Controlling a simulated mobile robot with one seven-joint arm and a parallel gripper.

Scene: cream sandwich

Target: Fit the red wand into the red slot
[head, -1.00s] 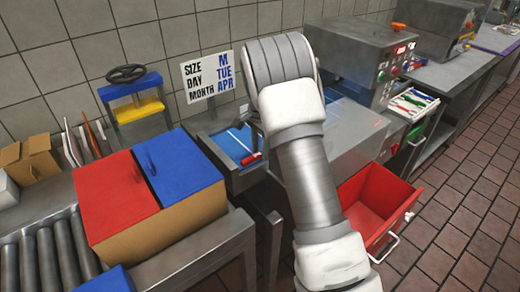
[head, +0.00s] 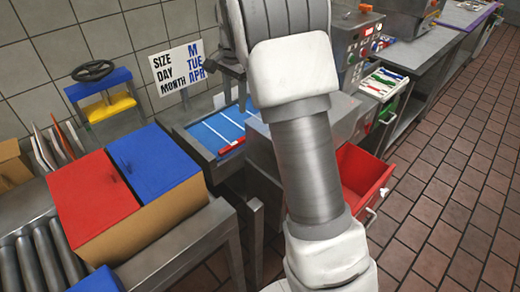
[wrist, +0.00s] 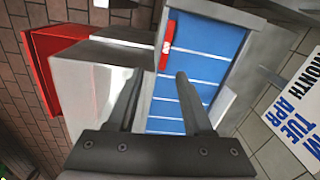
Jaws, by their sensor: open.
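The red wand (head: 232,145) lies at the near edge of a blue panel with white lines (head: 212,132). In the wrist view the wand (wrist: 168,42) shows as a short red bar at the panel's upper left corner. My gripper (wrist: 158,75) is open and empty; its two dark fingers are spread apart above the panel's left edge, and the wand is beyond the tips, apart from them. In the head view the gripper (head: 231,72) is partly hidden behind my arm. I cannot make out for certain which place is the red slot.
A box with red (head: 92,195) and blue (head: 155,160) lids stands to the left. A SIZE DAY MONTH sign (head: 178,68) stands behind the panel. A red open drawer (head: 362,178) is at right. A white tray (head: 383,84) holds coloured strips. A grey metal block (wrist: 95,85) borders the panel.

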